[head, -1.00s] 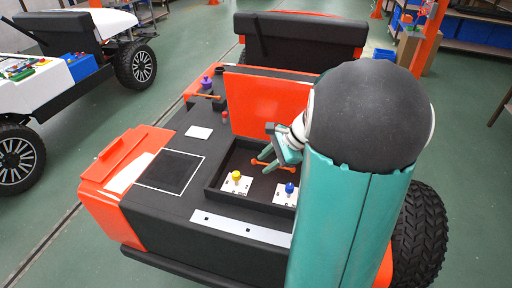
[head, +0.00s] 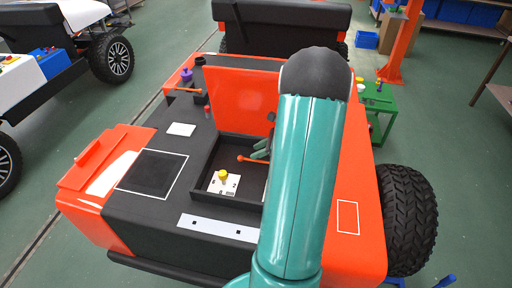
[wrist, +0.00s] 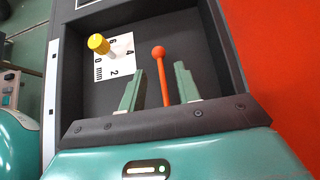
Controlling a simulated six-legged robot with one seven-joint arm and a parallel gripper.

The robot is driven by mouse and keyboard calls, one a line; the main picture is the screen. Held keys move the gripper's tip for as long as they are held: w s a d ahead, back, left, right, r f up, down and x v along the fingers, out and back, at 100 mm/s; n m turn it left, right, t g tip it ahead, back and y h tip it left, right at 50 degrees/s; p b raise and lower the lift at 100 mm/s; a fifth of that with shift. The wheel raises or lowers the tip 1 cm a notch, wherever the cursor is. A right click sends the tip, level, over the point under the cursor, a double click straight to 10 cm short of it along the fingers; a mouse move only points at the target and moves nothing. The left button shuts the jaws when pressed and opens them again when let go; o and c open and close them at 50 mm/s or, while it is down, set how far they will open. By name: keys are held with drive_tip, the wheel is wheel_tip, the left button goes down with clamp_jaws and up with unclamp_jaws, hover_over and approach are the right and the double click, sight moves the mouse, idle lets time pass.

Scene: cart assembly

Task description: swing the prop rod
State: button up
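The prop rod looks to be the thin orange rod with a round orange end in the wrist view (wrist: 166,88). It also shows in the head view (head: 251,159), over the open black compartment (head: 230,196) of the cart. My gripper (wrist: 159,70) is open, with one green finger on each side of the rod and a gap to each. In the head view my gripper (head: 263,150) is partly hidden by my arm, as is the rod's far end. An orange lid panel (head: 240,100) stands raised behind the compartment.
A white card with a yellow knob (head: 223,175) lies in the compartment. A purple knob (head: 186,76) and another orange rod (head: 187,89) are at the cart's back left. A green stand (head: 385,110) is beyond the right side.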

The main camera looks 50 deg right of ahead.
sight(243, 158)
drive_tip(key=x, duration=0.6)
drive_tip(key=shift+w+a+f, duration=0.1)
drive_tip(key=shift+a+f, duration=0.15)
drive_tip(key=shift+w, duration=0.1)
drive_tip(key=c, duration=0.5)
drive_tip(key=shift+c, duration=0.2)
drive_tip(key=shift+r, duration=0.1)
drive_tip(key=shift+s+d+r, duration=0.1)
drive_tip(key=shift+s+r, duration=0.05)
drive_tip(key=shift+r, duration=0.95)
drive_tip(key=shift+s+d+r, duration=0.1)
drive_tip(key=shift+s+r, duration=0.05)
drive_tip(key=shift+r, duration=0.9)
drive_tip(key=shift+s+r, duration=0.1)
drive_tip(key=shift+r, duration=0.4)
drive_tip(key=shift+s+d+r, duration=0.2)
drive_tip(key=shift+s+r, duration=0.2)
drive_tip(key=shift+r, duration=0.35)
drive_tip(key=shift+s+d+r, duration=0.2)
drive_tip(key=shift+s+r, duration=0.15)
drive_tip(key=shift+r, duration=0.4)
